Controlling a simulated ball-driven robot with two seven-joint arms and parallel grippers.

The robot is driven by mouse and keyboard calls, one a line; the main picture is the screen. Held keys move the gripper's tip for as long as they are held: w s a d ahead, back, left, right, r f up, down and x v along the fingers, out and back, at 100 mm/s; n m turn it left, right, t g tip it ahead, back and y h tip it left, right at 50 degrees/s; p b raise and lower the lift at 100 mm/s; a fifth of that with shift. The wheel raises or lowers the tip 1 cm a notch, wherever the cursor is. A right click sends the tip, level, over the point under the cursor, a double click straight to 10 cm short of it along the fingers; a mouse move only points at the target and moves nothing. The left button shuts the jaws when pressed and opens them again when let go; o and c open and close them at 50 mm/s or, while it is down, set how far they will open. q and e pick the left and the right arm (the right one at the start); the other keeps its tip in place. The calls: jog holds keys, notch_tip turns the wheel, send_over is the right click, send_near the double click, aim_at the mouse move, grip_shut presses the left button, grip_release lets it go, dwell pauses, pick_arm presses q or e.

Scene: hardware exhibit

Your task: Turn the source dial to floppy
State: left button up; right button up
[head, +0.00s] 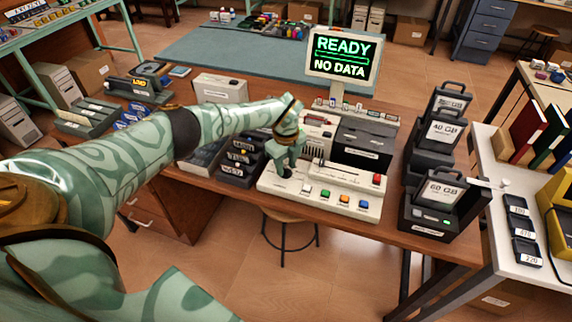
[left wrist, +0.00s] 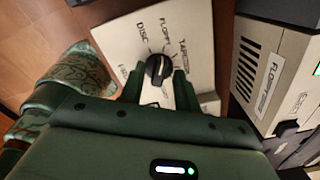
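The source dial is a black knob (left wrist: 158,68) on a cream panel (left wrist: 118,38) with printed labels around it. I can read DISC, FLOPPY in part, and TAPE; another label at the left is partly hidden. Which label the knob points at is hard to tell. My left gripper (left wrist: 159,76) reaches the knob with one finger on each side, and a gap seems to show between fingers and knob. In the head view the left gripper (head: 286,168) points down over the left end of the cream console (head: 335,200). My right gripper is not in view.
A monitor (head: 342,57) reading READY, NO DATA stands behind the console. Dark cartridge docks (head: 437,190) stand to the right, and dark trays (head: 240,160) to the left. In the wrist view a cream floppy unit (left wrist: 268,70) is close at the right.

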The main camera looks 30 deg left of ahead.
aim_at(286, 168)
pick_arm(q)
notch_tip(286, 168, up, 16)
jog(key=p, duration=0.4)
jog(key=shift+r, duration=0.15)
dwell(0.4)
